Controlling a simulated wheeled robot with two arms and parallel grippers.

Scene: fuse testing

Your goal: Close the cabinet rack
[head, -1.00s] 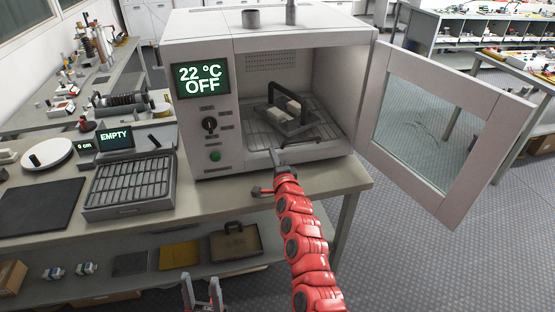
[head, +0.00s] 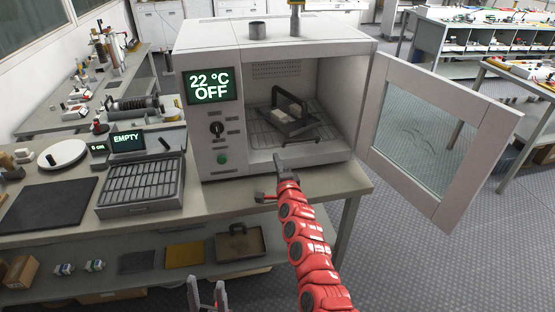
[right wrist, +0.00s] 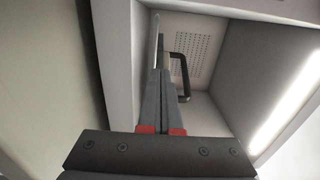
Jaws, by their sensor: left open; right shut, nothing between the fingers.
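The cabinet (head: 225,140) is a grey oven with its door (head: 440,140) swung wide open to the right. Inside it, the wire rack (head: 262,136) carries a dark tray (head: 290,118) with black handles and pale blocks on it. My right gripper (head: 279,162) is shut and empty at the front of the opening, just before the rack; I cannot tell whether it touches. In the right wrist view its fingers (right wrist: 160,100) point into the chamber, with a dark handle (right wrist: 184,72) beyond. My left gripper (head: 207,297) is open and empty, low in front of the bench.
The bench (head: 340,180) holds a slotted tray box (head: 140,190), a black mat (head: 48,204) and a small "EMPTY" display (head: 128,142) left of the oven. The floor to the right is clear.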

